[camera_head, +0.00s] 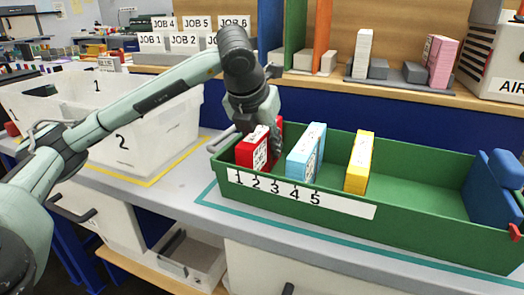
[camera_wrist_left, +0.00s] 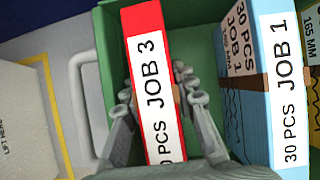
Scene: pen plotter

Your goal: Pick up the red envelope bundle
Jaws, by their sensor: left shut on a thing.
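The red envelope bundle (camera_head: 252,151) stands upright at the left end of the green tray (camera_head: 410,225). In the left wrist view the bundle (camera_wrist_left: 146,40) carries a white label reading "JOB 3, PCS". My left gripper (camera_head: 258,135) reaches down onto it from above. In the left wrist view the fingers of my left gripper (camera_wrist_left: 155,108) lie on both sides of the bundle, shut on it. The bundle is still inside the tray. My right gripper is not in view.
A light blue bundle (camera_head: 306,152) and a yellow bundle (camera_head: 359,162) stand to the right in the tray. White bins (camera_head: 150,130) stand to the left. A shelf (camera_head: 420,95) with pink and white stacks runs behind. The tray has bare floor right of the yellow bundle.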

